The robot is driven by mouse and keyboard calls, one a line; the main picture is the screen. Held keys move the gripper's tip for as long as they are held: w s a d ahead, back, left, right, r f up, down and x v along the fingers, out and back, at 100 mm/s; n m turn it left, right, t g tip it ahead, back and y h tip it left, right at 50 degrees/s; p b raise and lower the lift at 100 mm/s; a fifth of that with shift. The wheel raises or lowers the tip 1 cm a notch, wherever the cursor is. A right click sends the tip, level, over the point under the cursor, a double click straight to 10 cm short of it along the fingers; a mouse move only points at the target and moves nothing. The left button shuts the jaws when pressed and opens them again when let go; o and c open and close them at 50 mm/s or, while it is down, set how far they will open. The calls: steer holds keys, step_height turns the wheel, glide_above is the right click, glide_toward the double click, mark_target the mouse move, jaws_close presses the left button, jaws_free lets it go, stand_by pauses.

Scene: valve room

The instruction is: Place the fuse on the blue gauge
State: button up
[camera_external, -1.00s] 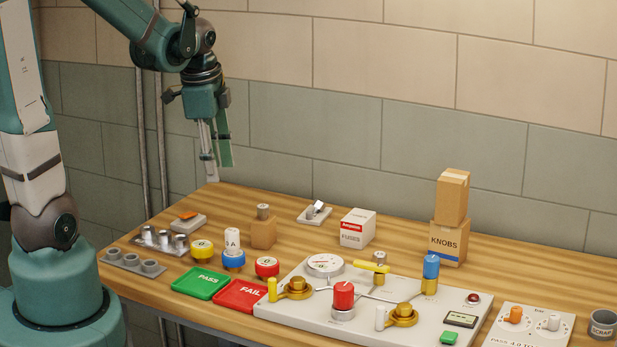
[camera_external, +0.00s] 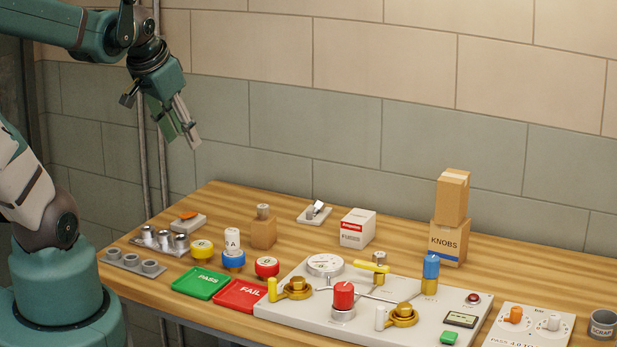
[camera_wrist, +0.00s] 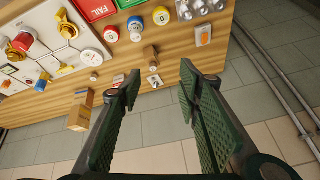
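The white fuse (camera_external: 232,238), with dark lettering on its side, stands upright on top of the blue gauge (camera_external: 233,263), touching it. In the wrist view the fuse (camera_wrist: 136,36) also shows over the blue gauge (camera_wrist: 135,22), seen from above. My gripper (camera_external: 190,140) is in the air above and beyond the left back of the table, well clear of the fuse. In the wrist view the fingers of my gripper (camera_wrist: 158,85) are spread apart with nothing between them.
A yellow gauge (camera_external: 202,249) and a red gauge (camera_external: 267,267) flank the blue one. Green PASS (camera_external: 199,283) and red FAIL (camera_external: 241,296) trays lie in front. A grey valve panel (camera_external: 385,318) fills the right. A FUSES box (camera_external: 357,229) and stacked cartons (camera_external: 447,240) stand behind.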

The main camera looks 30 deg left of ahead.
steer(key=shift+s+a+r+n+t, duration=0.35)
steer(key=shift+s+r+n, duration=0.2)
steer(key=shift+n, duration=0.4)
steer(key=shift+s+a+r+n+t, duration=0.25)
steer(key=shift+s+r+n+t, duration=0.15)
steer(key=shift+s+n, duration=0.4)
steer(key=shift+w, duration=0.15)
step_height(320, 180, down, 10)
steer(key=b, duration=0.9)
steer(key=shift+r+b, duration=0.15)
steer(key=shift+b, duration=0.25)
